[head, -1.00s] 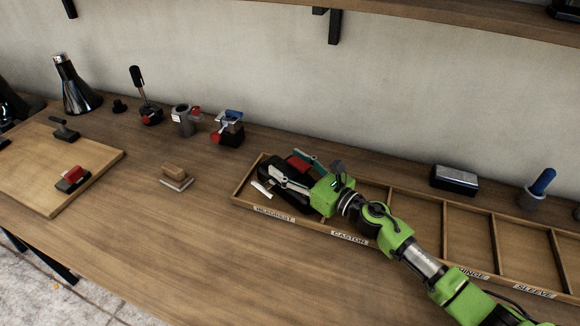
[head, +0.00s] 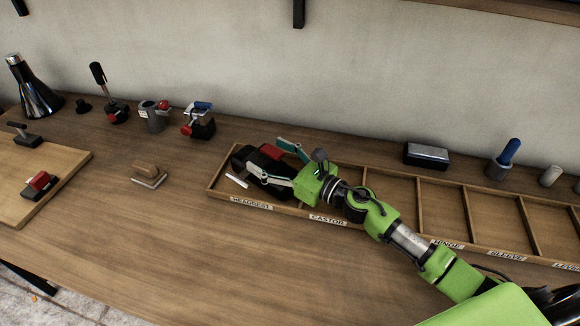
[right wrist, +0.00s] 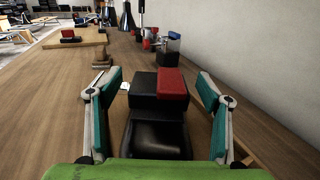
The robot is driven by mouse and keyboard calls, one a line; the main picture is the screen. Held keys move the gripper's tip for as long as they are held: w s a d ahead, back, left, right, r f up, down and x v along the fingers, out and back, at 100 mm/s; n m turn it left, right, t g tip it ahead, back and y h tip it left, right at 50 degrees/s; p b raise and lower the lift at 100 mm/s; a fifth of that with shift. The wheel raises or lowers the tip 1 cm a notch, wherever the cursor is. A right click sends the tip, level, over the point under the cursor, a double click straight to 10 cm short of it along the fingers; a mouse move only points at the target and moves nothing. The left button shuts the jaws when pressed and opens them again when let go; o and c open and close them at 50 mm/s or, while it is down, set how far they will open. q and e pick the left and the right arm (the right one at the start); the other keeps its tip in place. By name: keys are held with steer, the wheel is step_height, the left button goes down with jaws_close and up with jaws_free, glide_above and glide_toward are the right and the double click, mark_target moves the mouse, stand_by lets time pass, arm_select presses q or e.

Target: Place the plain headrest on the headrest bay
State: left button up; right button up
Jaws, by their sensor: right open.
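The headrest (head: 243,157), a black padded piece with a red block on it, lies in the headrest bay (head: 222,184) at the left end of the wooden tray. In the right wrist view its black cushion (right wrist: 157,138) is nearest me, with a black block and the red block beyond. My right gripper (head: 268,157) is open over the bay, one finger on each side of the headrest. In the right wrist view both fingers (right wrist: 160,88) stand apart from it. The gripper hides part of the headrest in the head view. My left gripper is not in view.
The tray's other bays (head: 440,203) run right and look empty. A wood-handled brush or stamp (head: 148,175) stands left of the tray. A clamp (head: 200,122), a grey cup (head: 153,117) and a dark block (head: 426,155) stand along the wall. The front of the bench is clear.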

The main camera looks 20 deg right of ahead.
mark_target(297, 172)
steer(key=b+v, duration=0.2)
steer(key=v, duration=0.6)
steer(key=shift+s+d+f, duration=0.15)
steer(key=shift+s+f, duration=0.05)
steer(key=shift+s+d+r+b, duration=0.2)
steer(key=shift+s+d+b, duration=0.2)
steer(key=shift+s, duration=0.2)
